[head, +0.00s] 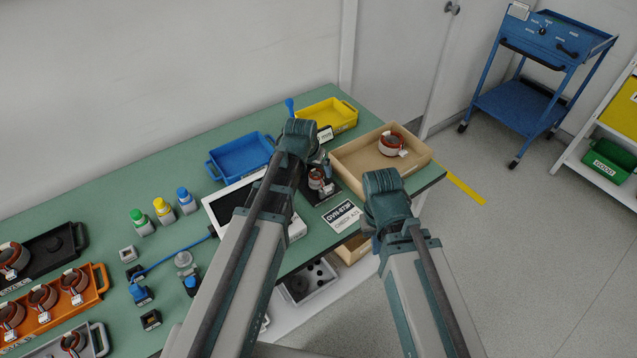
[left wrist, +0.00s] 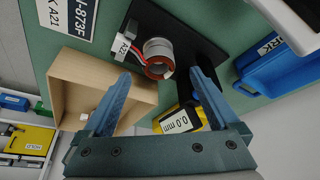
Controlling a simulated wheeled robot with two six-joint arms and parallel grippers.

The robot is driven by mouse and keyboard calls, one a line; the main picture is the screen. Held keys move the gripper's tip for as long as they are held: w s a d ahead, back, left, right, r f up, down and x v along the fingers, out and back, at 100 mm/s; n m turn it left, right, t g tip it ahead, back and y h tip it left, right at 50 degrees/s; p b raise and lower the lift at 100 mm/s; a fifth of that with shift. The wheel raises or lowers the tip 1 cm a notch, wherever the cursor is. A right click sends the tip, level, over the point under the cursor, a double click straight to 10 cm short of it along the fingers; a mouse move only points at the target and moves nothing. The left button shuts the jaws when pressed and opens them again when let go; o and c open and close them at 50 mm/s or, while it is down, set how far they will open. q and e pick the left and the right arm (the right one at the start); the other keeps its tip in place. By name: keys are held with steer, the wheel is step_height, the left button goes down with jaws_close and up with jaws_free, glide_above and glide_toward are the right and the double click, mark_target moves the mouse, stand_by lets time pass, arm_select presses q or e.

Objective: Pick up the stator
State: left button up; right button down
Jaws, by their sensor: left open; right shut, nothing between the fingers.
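A stator (left wrist: 158,58), a ring with copper-red winding and a white tag reading A22, stands on a black plate (left wrist: 150,20). In the head view the stator (head: 316,180) shows partly, beside my left arm. My left gripper (left wrist: 160,100) is open and empty, with its fingers pointing toward the stator and apart from it, one to each side in the picture. In the head view its fingers (head: 327,168) are small and partly hidden by my arm. My right gripper (head: 376,242) is shut, mostly hidden behind my right arm. Another stator (head: 391,145) lies in the tan box (head: 348,178).
A blue tray (head: 242,158) and a yellow tray (head: 327,116) stand at the back. A white label card (head: 342,215) lies in front of the tan box. Several coloured-top bottles (head: 163,210) stand to the left. An orange tray (head: 100,279) holds several stators.

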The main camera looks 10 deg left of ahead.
mark_target(316, 173)
arm_select(q)
steer(key=b+x, duration=0.2)
steer(key=x, duration=0.1)
steer(key=shift+f, duration=0.3)
arm_select(e)
step_height(316, 173, down, 3)
steer(key=shift+f, duration=0.15)
arm_select(q)
steer(key=shift+r, duration=0.1)
jaws_close()
steer(key=shift+r, duration=0.15)
arm_select(e)
steer(key=shift+r, duration=0.2)
